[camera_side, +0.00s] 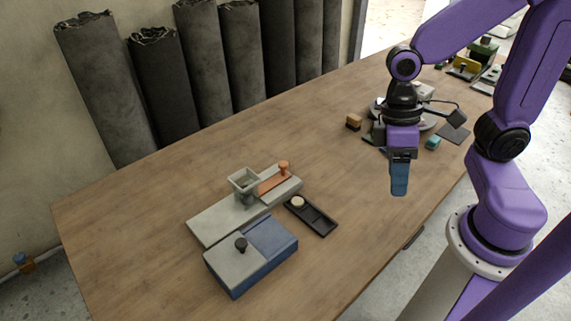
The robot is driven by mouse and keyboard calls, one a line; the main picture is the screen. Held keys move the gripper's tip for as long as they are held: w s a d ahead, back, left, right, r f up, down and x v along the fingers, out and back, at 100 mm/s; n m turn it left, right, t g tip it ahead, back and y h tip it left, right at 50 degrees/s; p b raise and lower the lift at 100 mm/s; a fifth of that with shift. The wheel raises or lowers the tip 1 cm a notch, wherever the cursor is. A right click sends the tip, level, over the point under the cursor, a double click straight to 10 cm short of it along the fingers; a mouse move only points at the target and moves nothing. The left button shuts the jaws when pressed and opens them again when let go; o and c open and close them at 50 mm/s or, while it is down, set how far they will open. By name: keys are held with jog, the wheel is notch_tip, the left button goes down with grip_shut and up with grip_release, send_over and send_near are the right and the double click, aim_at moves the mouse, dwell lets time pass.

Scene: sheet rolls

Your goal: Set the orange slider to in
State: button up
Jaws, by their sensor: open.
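The orange slider (273,184) is a flat orange plate with an upright orange knob (284,167) at its far right end. It lies on a long pale grey base (212,222), beside a small grey square hopper (243,181) on the same base. The slider's left end is close to the hopper; I cannot tell whether any of it is under the hopper. My gripper (399,180) hangs pointing down over the right part of the table, well to the right of the slider. It is open and appears empty, though its fingers overlap in this view.
A blue box with a grey lid and dark knob (241,245) stands in front of the base. A dark tray (323,222) holding a pale round piece (298,202) lies to its right. A wooden block (354,122) and several small items lie farther back. The table's left part is clear.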

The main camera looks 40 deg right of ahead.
jog(key=w+f+m+g+y, duration=0.3)
jog(key=w+f+m+y, duration=0.1)
jog(key=w+m, duration=0.55)
jog(key=m+t+y, duration=0.8)
jog(key=m+t, duration=0.3)
jog(key=m, duration=0.9)
send_near(284, 163)
jog(key=x, duration=0.8)
jog(key=shift+a+f, duration=0.15)
jog(key=shift+a, duration=0.15)
